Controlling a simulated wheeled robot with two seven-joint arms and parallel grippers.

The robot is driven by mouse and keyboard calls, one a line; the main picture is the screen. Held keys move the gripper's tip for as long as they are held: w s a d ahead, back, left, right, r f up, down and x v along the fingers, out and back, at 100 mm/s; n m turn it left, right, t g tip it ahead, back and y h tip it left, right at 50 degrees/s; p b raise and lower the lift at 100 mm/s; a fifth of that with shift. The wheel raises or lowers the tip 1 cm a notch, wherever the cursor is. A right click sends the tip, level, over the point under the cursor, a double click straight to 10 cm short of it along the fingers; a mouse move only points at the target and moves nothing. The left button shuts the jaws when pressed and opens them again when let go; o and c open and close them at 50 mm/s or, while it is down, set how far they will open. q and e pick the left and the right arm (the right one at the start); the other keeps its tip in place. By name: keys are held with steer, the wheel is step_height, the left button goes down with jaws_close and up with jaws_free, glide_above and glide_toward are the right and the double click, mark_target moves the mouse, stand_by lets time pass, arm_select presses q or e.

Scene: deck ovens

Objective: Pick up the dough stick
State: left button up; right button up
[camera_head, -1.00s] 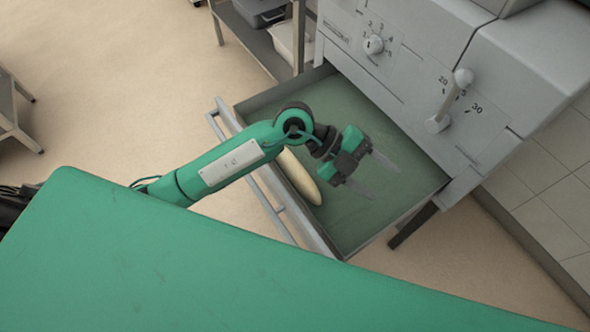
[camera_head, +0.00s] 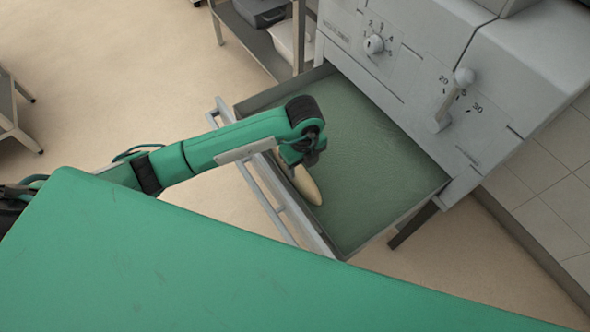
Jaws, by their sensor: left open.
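The dough stick (camera_head: 308,188) is pale and long with a tapered end. It lies in the open drawer (camera_head: 372,165), along the drawer's front wall. My left gripper (camera_head: 296,170) is over the dough stick and points down, with its fingers mostly hidden by my green arm. The jaws are open, and I cannot tell whether they touch the dough. The upper part of the dough stick is hidden under the gripper and arm. My right gripper is not in view.
The drawer is pulled out from the grey oven (camera_head: 420,70), which has a dial (camera_head: 373,44) and a lever (camera_head: 450,100). A handle bar (camera_head: 265,200) runs along the drawer front. The rest of the drawer is empty. A shelf (camera_head: 250,40) with containers stands behind.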

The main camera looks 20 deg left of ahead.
mark_target(302, 176)
arm_select(q)
step_height(302, 176, down, 7)
steer(key=shift+s+r, duration=0.1)
steer(key=shift+r, duration=0.05)
stand_by(0.4)
steer(key=c, duration=0.8)
steer(key=shift+r, duration=0.2)
